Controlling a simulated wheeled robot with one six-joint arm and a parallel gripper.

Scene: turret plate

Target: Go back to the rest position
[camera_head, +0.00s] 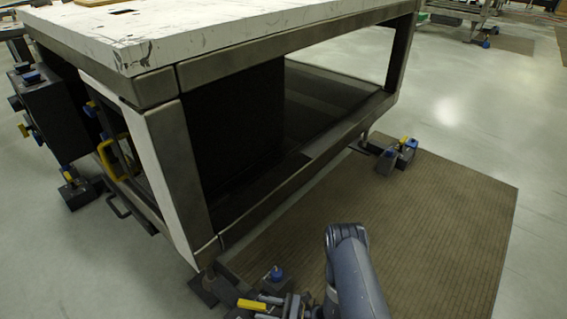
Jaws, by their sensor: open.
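My arm shows as a smooth grey-blue link at the bottom centre of the head view, over the edge of the brown mat. Its lower part runs out of the frame. I cannot make out my gripper in this view. The task names no other object.
A large workbench with a worn white top (200,30) and a dark metal frame fills the upper left. Its feet carry blue and yellow fittings, one close beside my arm. A brown ribbed mat (440,220) lies at right. Pale floor (470,100) is open beyond it.

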